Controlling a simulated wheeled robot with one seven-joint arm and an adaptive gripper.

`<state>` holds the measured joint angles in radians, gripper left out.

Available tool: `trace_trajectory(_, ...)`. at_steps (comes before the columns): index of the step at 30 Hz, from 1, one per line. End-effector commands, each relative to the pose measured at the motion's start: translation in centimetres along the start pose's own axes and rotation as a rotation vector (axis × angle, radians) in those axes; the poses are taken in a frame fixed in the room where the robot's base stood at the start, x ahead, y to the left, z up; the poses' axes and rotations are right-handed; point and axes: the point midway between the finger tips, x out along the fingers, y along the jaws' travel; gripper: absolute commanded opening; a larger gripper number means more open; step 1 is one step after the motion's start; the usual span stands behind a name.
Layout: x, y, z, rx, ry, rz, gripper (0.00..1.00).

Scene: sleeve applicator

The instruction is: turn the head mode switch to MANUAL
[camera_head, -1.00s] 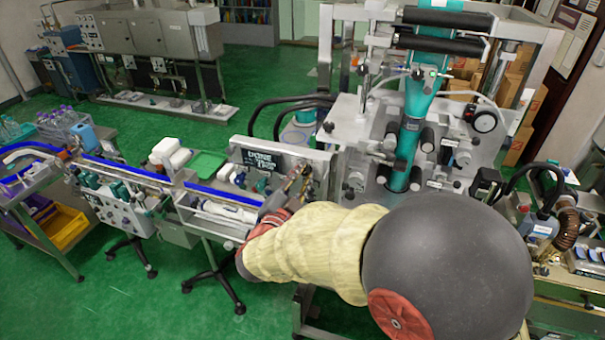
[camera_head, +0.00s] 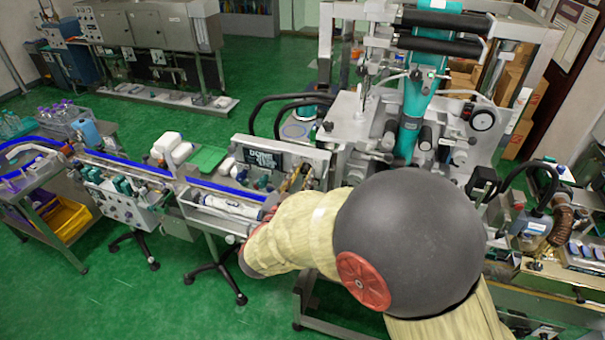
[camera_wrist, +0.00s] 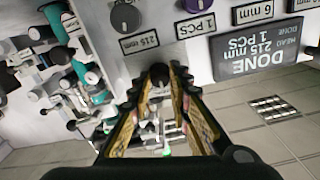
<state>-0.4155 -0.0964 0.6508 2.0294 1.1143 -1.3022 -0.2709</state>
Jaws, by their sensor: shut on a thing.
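The panel (camera_wrist: 150,20) fills the top of the wrist view, upside down. A small dark knob (camera_wrist: 159,71) on its edge sits between the fingertips of my gripper (camera_wrist: 159,82), which is shut on it. I take this knob for the head mode switch; its label and pointer are hidden or too small to read. In the head view, my gripper (camera_head: 292,184) is at the front of the panel, partly hidden by my arm.
A dark display (camera_wrist: 258,45) beside the knobs reads DONE, 215 mm, 1 PCS. A grey knob (camera_wrist: 125,17) sits above the 215 mm label. The conveyor (camera_head: 225,187) runs left of the panel. The machine with the teal film (camera_head: 415,100) stands behind my arm.

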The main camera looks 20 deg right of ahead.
Motion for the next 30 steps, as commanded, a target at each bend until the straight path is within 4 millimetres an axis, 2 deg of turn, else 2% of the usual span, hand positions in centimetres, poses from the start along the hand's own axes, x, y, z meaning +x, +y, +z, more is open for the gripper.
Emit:
trace_trajectory(8, -0.01, 0.02, 0.08, -0.001, -0.001, 0.0, 0.0)
trace_trajectory(9, -0.01, 0.02, 0.08, -0.001, -0.001, 0.0, 0.21)
trace_trajectory(18, -0.01, 0.01, 0.03, 0.0, 0.0, 0.0, 0.37)
trace_trajectory(26, -0.02, -0.01, 0.0, 0.001, 0.0, 0.0, 0.37)
trace_trajectory(30, -0.65, -0.09, 0.01, 0.001, 0.0, -0.002, 0.37)
